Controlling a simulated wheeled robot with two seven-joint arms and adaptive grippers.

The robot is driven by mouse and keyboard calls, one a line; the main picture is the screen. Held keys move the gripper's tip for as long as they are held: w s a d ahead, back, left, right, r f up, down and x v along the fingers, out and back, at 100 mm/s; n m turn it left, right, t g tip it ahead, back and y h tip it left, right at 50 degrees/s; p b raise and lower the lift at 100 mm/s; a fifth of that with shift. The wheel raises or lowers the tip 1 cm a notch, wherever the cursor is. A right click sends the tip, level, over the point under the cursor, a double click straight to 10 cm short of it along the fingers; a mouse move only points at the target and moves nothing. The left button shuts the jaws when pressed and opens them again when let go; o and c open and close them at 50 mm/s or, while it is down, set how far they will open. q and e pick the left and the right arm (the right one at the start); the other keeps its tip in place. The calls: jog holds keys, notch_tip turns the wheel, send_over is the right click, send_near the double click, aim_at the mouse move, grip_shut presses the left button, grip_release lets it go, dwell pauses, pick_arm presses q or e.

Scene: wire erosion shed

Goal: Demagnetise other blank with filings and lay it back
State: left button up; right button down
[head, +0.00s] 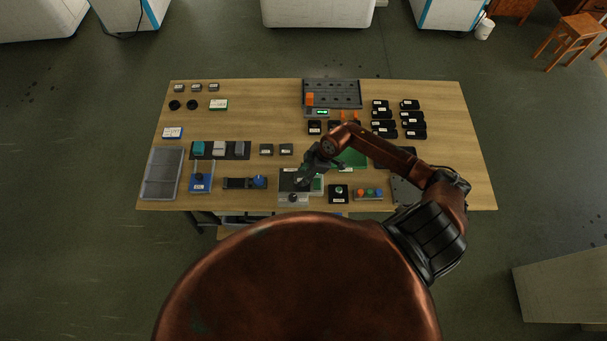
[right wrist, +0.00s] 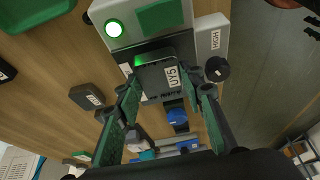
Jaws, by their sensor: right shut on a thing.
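My right gripper (head: 305,178) is over the front middle of the table, and its fingers (right wrist: 170,92) show in the right wrist view. It is shut on a dark blank (right wrist: 172,80) labelled UY5, one finger on each side. The blank is at a light grey device (right wrist: 228,38) with a black knob (right wrist: 216,69), a label reading HIGH, a lit lamp and a green panel. I cannot tell whether the blank touches the device. The device (head: 294,201) is partly hidden by my gripper in the head view. Filings cannot be made out. My left gripper is not in view.
Two small dark labelled blocks (head: 276,150) lie behind and left of the device. A blue-ended fixture (head: 259,182) stands left of it, a green-buttoned black box (head: 338,192) right. A grey tray (head: 151,190) is at the left edge. Bare wood lies at the back middle.

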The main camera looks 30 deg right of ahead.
aim_at(283, 180)
jog(key=shift+f, duration=0.35)
dwell(0.5)
jog(key=shift+w+a, duration=0.1)
jog(key=shift+a, duration=0.05)
jog(key=shift+w+a+p, duration=0.5)
jog(key=shift+a, duration=0.3)
jog(key=shift+w+a, duration=0.1)
jog(key=shift+a, duration=0.1)
jog(key=shift+a, duration=0.1)
jog(key=shift+w+a+p, duration=0.35)
jog(key=shift+w+a, duration=0.35)
jog(key=shift+a, duration=0.35)
jog(key=shift+a, duration=0.1)
jog(key=shift+w+a, duration=0.75)
jog(key=shift+a, duration=0.35)
jog(key=shift+r+p, duration=0.1)
jog(key=shift+p, duration=0.25)
